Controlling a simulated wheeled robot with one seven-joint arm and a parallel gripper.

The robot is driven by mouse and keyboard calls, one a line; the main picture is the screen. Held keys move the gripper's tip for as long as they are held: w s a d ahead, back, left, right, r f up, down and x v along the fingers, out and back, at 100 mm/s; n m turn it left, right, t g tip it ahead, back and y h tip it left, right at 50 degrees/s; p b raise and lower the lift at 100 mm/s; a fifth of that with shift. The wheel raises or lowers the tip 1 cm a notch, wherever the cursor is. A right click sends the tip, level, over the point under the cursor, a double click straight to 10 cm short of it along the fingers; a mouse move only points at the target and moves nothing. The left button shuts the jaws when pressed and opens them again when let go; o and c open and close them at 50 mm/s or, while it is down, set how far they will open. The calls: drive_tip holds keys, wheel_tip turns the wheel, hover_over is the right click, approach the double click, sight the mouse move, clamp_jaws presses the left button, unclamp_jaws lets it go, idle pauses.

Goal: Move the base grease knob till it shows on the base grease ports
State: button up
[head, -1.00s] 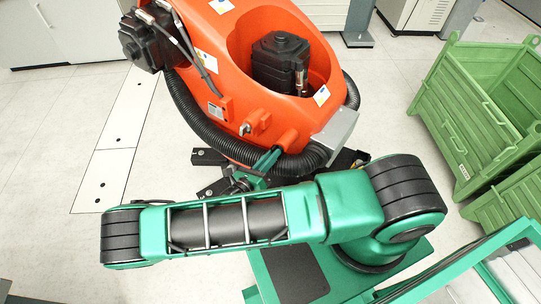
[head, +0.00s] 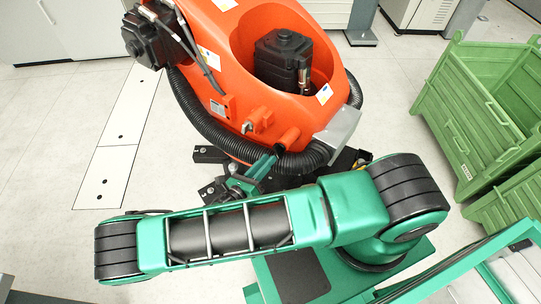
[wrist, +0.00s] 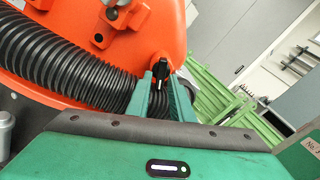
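A black knob with a small white mark (wrist: 157,84), which I take to be the base grease knob, shows between my fingers by a short orange cylinder. That orange cylinder (head: 289,138) is low on the orange machine's front in the head view. My green gripper (head: 277,153) reaches up to it; in the wrist view its two fingers (wrist: 162,88) stand apart, one on each side of the knob. I cannot tell whether they touch it. The knob is not distinct in the head view. No grease port labels are readable.
A ribbed black hose (head: 195,115) curves around the orange machine close to my gripper. A grey-tipped orange fitting (head: 258,121) sits up left. Green crates (head: 480,110) stand at the right. The floor at left is open.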

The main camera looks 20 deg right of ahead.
drive_tip(key=v, duration=0.6)
drive_tip(key=shift+a, duration=0.2)
drive_tip(key=d+r+m+g+y, duration=0.4)
drive_tip(key=d+r+m+g, duration=0.3)
drive_tip(key=d+r+m, duration=0.3)
drive_tip(key=d+r+m+g+y, duration=0.4)
drive_tip(key=d+r+m+g, duration=0.3)
drive_tip(key=r+m, duration=0.45)
drive_tip(key=s+d+r+m+t+y, duration=0.2)
drive_tip(key=s+d+r+m+y, duration=0.1)
drive_tip(key=s+r+m, duration=0.4)
drive_tip(key=s+d+r+m+t+y, duration=0.2)
drive_tip(key=s+d+r+m+y, duration=0.2)
drive_tip(key=s, duration=0.7)
drive_tip(key=shift+s+d+r+m, duration=0.2)
drive_tip(key=shift+d+r+m, duration=1.1)
drive_tip(key=shift+r+m, duration=0.85)
drive_tip(key=shift+r, duration=0.15)
